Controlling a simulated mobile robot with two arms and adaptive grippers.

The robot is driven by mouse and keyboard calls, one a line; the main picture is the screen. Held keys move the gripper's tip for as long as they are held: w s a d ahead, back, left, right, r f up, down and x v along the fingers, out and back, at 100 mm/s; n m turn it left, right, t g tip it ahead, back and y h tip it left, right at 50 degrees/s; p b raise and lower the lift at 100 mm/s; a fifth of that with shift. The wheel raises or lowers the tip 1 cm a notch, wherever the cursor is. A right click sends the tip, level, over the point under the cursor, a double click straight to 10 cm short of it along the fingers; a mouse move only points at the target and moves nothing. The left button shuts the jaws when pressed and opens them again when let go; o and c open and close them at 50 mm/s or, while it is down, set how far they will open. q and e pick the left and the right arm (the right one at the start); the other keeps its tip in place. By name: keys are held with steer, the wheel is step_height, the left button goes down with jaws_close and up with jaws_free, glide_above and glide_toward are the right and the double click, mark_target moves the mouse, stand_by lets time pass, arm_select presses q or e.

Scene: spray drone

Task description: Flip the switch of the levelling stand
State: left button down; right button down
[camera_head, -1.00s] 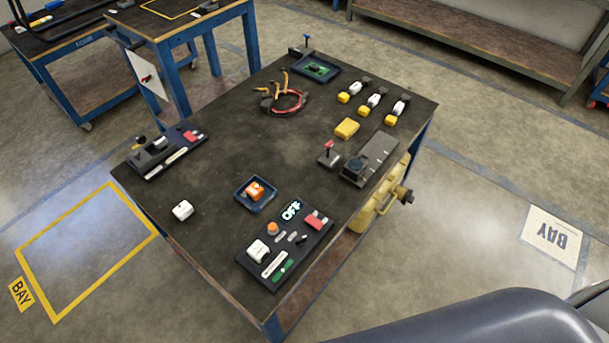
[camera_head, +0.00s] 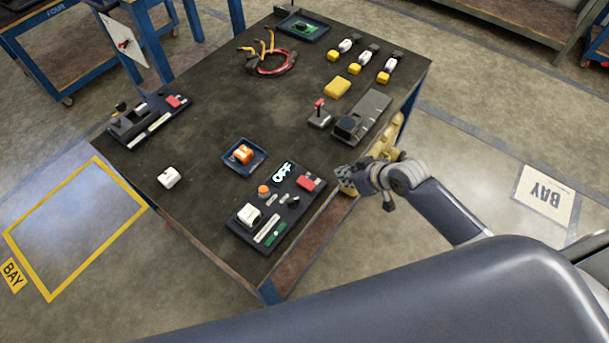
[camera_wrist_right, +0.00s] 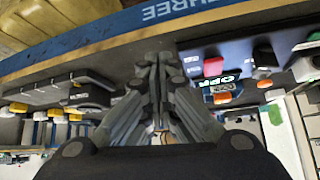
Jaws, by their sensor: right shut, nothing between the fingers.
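No label shows which item is the levelling stand. A black panel (camera_head: 268,237) at the table's near corner has a lit OFF sign (camera_head: 283,172), an orange button, a red part and a small black knob (camera_head: 293,201). A small stand with an upright red-tipped lever (camera_head: 319,112) is farther back, beside a dark grey device (camera_head: 362,116). My right gripper (camera_head: 346,180) is shut and empty at the table's right edge, right of the panel and apart from it. In the right wrist view its fingers (camera_wrist_right: 158,62) are together; the OFF sign (camera_wrist_right: 225,84) is to their right. My left gripper is out of view.
The blue-edged table (camera_head: 215,105) also holds a blue tray (camera_head: 257,166) with an orange part, a white block (camera_head: 169,177), a yellow block (camera_head: 337,86), cables (camera_head: 270,62) and another black panel (camera_head: 148,122). The table's middle is mostly clear.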

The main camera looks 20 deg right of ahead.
steer(key=s+a+r+n+y, duration=0.1)
steer(key=a+r, duration=0.2)
steer(key=r, duration=0.2)
steer(key=s+a+r+n+y+b, duration=0.1)
steer(key=a+r+n, duration=0.1)
steer(key=r, duration=0.4)
steer(key=shift+a, duration=0.55)
glide_above(304, 181)
steer(key=f, duration=0.6)
steer(key=shift+s+d+f, duration=0.15)
steer(key=shift+s+f, duration=0.05)
steer(key=shift+f, duration=0.2)
step_height(304, 181, down, 4)
steer(key=shift+w+r, duration=0.1)
steer(key=shift+r, duration=0.15)
steer(key=shift+f, duration=0.45)
